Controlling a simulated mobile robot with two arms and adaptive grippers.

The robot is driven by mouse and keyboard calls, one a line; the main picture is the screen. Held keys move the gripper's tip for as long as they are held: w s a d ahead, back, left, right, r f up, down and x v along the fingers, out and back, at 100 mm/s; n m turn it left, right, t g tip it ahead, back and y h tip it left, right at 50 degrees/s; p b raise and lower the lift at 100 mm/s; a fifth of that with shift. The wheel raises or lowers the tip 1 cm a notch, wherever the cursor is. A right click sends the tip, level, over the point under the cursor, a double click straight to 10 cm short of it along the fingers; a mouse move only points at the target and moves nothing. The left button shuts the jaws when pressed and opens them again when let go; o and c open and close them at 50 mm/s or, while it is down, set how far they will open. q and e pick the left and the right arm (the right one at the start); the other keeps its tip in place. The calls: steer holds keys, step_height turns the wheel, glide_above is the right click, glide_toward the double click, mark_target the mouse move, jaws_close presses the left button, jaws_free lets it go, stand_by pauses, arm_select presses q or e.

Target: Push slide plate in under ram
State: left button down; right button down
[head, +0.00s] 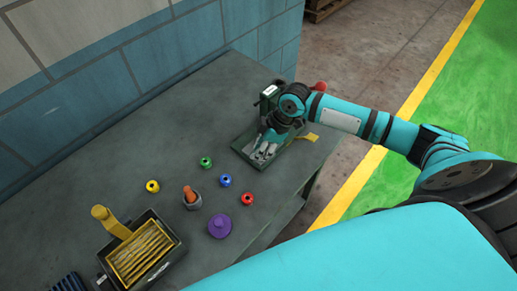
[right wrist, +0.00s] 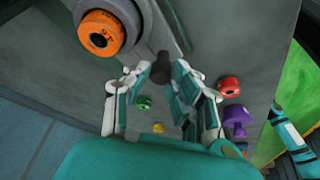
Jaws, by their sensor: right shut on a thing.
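The dark press (head: 270,98) stands at the far end of the bench on a dark green base (head: 243,147). My right gripper (head: 265,146) reaches down over this base in the head view and covers much of it. In the right wrist view its fingers (right wrist: 163,88) close around a small black knob (right wrist: 160,67). The knob sits at the end of a grey strip, which looks like the slide plate (right wrist: 168,32). A round grey part with an orange face (right wrist: 101,33), perhaps the ram, is beside it. The plate's position under the ram is hidden in the head view.
A yellow tab (head: 308,137) shows right of the base. Green (head: 206,162), blue (head: 225,181), yellow (head: 152,186) and red (head: 247,198) rings, a purple knobbed piece (head: 219,227) and an orange-topped piece (head: 191,197) stand mid-bench. A black tray (head: 178,258) is near.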

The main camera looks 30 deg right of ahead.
steer(key=d, duration=0.2)
steer(key=w+d, duration=0.1)
steer(key=d, duration=0.1)
steer(key=shift+w+d, duration=0.1)
steer(key=shift+w, duration=0.1)
steer(key=c, duration=1.1)
jaws_free()
steer(key=shift+c, duration=0.2)
steer(key=shift+r, duration=0.1)
steer(key=v, duration=1.1)
steer(key=shift+s+r, duration=0.2)
steer(key=shift+r, duration=0.15)
steer(key=shift+d, duration=0.15)
